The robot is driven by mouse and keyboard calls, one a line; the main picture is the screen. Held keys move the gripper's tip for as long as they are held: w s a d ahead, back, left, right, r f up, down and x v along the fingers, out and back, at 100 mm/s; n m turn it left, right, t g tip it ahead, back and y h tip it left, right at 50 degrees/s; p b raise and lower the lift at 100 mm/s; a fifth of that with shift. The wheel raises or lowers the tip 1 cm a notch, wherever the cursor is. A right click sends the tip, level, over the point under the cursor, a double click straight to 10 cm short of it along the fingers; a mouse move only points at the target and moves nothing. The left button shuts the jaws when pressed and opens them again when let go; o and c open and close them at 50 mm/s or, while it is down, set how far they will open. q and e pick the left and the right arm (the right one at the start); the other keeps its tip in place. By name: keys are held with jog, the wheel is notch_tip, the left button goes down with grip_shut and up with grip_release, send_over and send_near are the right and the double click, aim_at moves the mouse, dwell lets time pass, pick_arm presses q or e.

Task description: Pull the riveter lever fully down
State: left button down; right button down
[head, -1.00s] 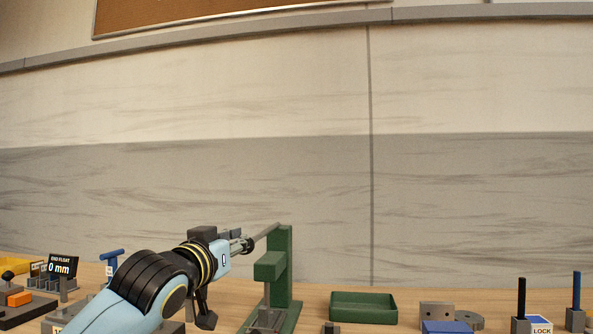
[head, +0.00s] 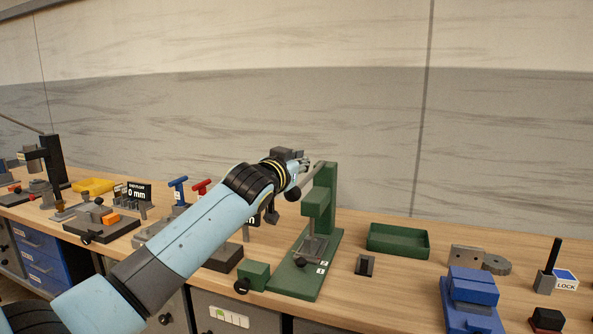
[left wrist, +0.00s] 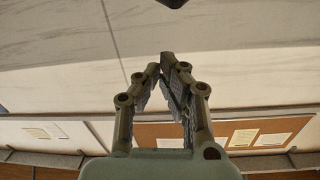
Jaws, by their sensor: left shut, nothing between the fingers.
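The green riveter (head: 319,202) stands on its green base in the middle of the head view. Its grey lever (head: 312,179) slopes down and left from the top of the column, with a black knob (head: 292,193) at its lower end. My left gripper (head: 306,163) is close to the lever, just above and left of the column top. In the left wrist view its fingertips (left wrist: 167,60) meet with nothing between them. A dark piece at the top edge there is mostly cut off. I cannot tell whether the gripper touches the lever. My right gripper is not in view.
A green tray (head: 398,254) stands right of the riveter, with a blue fixture (head: 470,290) farther right. Blue (head: 178,187) and red (head: 201,187) T-handles stand behind my left arm. A grey fixture with an orange block (head: 110,218) is left.

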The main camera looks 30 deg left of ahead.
aim_at(296, 189)
pick_arm(q)
jog(key=f, duration=0.2)
jog(key=shift+a+f, duration=0.2)
jog(key=shift+f, duration=0.2)
jog(key=shift+s+a+f, duration=0.1)
jog(key=shift+s+f, duration=0.15)
jog(key=shift+f, duration=0.15)
jog(key=shift+w+f, duration=0.1)
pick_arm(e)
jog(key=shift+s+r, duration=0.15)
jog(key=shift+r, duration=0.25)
